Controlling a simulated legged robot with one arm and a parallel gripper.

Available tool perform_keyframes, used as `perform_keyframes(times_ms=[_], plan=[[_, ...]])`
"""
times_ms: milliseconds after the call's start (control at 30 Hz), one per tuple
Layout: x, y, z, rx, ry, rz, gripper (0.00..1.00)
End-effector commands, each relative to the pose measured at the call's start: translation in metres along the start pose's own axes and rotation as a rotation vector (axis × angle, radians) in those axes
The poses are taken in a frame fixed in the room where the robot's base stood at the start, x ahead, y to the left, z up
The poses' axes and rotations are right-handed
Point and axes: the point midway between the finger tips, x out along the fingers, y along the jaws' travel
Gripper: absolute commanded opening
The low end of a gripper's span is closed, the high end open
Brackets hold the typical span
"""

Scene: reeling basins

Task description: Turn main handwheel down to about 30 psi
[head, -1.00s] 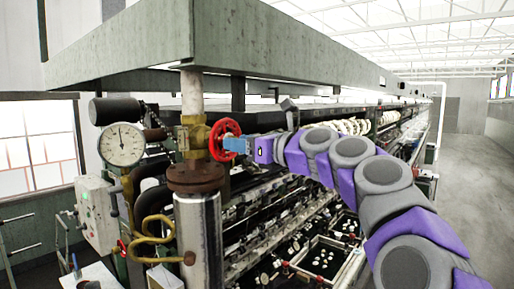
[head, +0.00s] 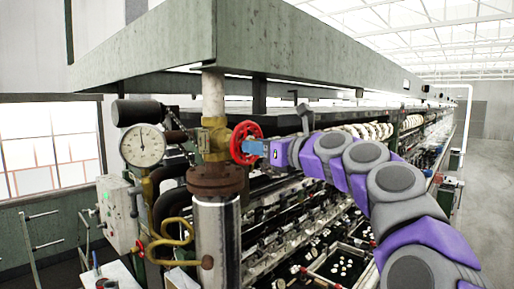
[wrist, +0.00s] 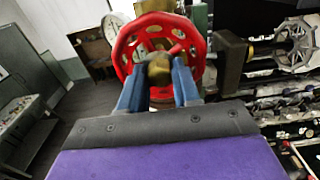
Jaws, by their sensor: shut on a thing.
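The red main handwheel (head: 246,143) sits on a brass valve (head: 212,139) on the vertical pipe. It fills the upper middle of the wrist view (wrist: 187,43). My gripper (head: 258,149) reaches the wheel from the right. In the wrist view my blue fingers (wrist: 158,82) are shut on the handwheel at its brass-coloured hub. The round white pressure gauge (head: 143,145) is left of the valve. Its dark needle points about straight up; the numbers are too small to read.
A grey control box (head: 118,213) hangs below the gauge. A curved brass pipe (head: 172,240) and a shiny cylinder (head: 217,245) stand under the valve. The long reeling machine with basins (head: 340,262) lies behind my arm. A green-grey canopy (head: 240,45) overhangs it. The aisle floor at right is clear.

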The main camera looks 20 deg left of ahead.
Motion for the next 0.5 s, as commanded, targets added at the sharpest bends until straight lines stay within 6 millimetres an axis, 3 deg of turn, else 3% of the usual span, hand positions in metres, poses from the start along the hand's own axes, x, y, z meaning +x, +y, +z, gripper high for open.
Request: perform_keyframes(times_ms=[500], plan=[[-0.0048,-0.0024,0.0086,0.191,-0.004,-0.001,0.01]])
